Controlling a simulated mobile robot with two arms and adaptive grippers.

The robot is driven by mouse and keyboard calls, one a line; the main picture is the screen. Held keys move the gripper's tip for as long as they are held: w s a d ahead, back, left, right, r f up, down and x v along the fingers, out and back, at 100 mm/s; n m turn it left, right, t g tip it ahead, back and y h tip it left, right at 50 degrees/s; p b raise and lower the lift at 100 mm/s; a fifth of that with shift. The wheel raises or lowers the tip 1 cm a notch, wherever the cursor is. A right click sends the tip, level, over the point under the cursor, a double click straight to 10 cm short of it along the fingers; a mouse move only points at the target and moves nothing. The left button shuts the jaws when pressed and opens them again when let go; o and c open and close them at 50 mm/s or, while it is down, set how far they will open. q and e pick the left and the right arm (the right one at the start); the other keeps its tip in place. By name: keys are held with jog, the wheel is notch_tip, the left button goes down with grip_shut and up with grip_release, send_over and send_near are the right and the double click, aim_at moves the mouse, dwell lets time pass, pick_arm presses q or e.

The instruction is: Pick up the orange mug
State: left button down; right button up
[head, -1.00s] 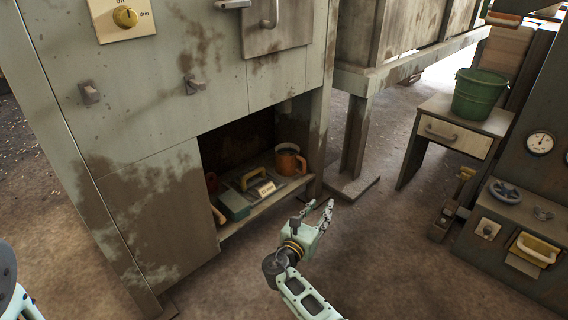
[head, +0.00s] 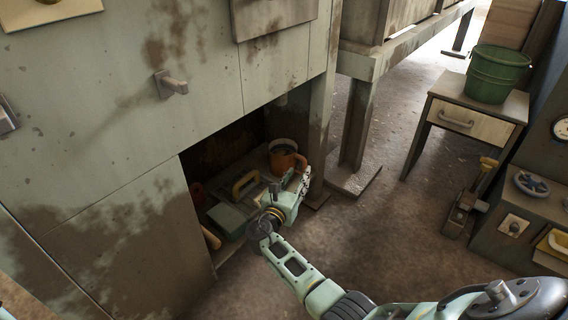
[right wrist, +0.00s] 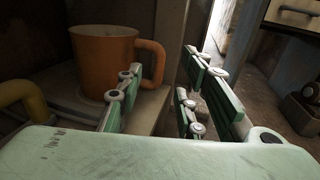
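The orange mug (head: 284,157) stands upright on the shelf inside the cabinet's low opening, at its right end. In the right wrist view the mug (right wrist: 102,62) is at the upper left, its handle (right wrist: 153,62) pointing right. My right gripper (head: 303,178) is at the opening, just in front of the mug, and partly covers it. In the right wrist view its fingers (right wrist: 160,88) are spread apart with nothing between them. The left finger overlaps the mug's lower right and handle area; I cannot tell whether it touches. My left gripper is not in view.
Left of the mug on the shelf are a yellow handle (head: 245,183) and a greenish box (head: 228,219). The cabinet's right post (head: 322,130) stands close beside the mug. A green bucket (head: 494,74) sits on a small drawer table (head: 467,104) at the right. The floor between is clear.

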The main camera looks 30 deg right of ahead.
aim_at(304, 165)
jog(key=b+x, duration=0.3)
jog(key=x, duration=0.1)
jog(key=shift+f, duration=0.15)
jog(key=shift+w+d+b, duration=0.3)
jog(key=shift+r, duration=0.2)
grip_shut()
